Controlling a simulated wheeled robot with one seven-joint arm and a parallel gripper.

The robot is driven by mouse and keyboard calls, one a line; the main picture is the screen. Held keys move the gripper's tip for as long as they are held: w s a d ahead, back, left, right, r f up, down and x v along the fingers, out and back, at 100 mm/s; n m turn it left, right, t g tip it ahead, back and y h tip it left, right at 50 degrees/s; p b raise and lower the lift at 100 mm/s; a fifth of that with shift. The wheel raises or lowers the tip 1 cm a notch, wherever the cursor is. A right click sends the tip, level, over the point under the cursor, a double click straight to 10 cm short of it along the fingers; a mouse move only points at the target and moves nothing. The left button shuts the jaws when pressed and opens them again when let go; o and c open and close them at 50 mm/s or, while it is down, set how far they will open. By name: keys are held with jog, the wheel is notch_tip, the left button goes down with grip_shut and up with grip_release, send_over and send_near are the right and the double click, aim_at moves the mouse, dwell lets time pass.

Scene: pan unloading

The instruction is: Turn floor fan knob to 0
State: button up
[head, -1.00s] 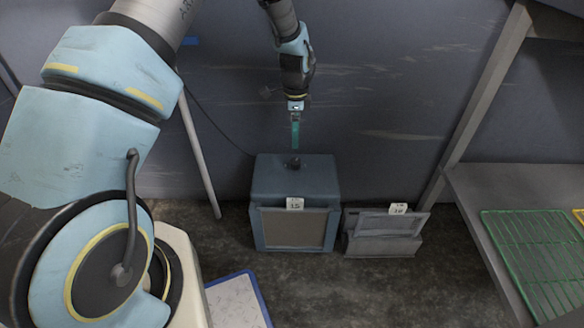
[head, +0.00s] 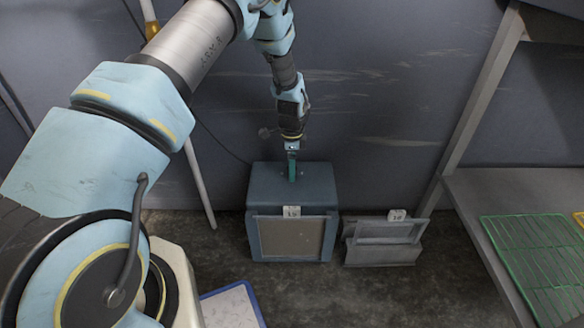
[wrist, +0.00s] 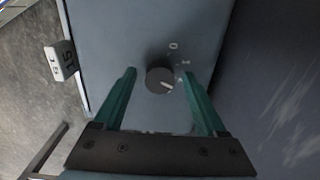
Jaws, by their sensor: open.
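The floor fan (head: 262,188) is a blue-grey box on the floor with a framed grille on its front. Its round dark knob (wrist: 160,80) is on the top face and shows in the wrist view. The knob's light pointer mark points to the lower right, away from the 0 printed above the knob. My gripper (wrist: 162,88) is open, with one green finger on each side of the knob. I cannot tell whether either finger touches it. In the head view my gripper (head: 292,172) reaches down to the fan top and hides the knob.
A grey framed box (head: 385,252) stands on the floor right of the fan. A grey shelf (head: 470,200) with a green wire rack (head: 530,255) is at the right. A wall is close behind the fan. A blue-edged white board (head: 235,305) lies at the front.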

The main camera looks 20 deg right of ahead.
jog(key=shift+c, duration=0.3)
grip_shut()
jog(key=shift+n, duration=0.4)
jog(key=n+p, duration=0.2)
jog(key=n, duration=0.1)
jog(key=shift+r+n, duration=0.1)
jog(key=shift+n, duration=0.2)
jog(key=n+p, duration=0.1)
jog(key=n, duration=0.3)
jog(key=shift+n, duration=0.3)
jog(key=n+p, duration=0.1)
jog(key=n, duration=0.3)
jog(key=shift+n, duration=0.3)
jog(key=shift+n+p, duration=0.35)
jog(key=shift+n, duration=1.85)
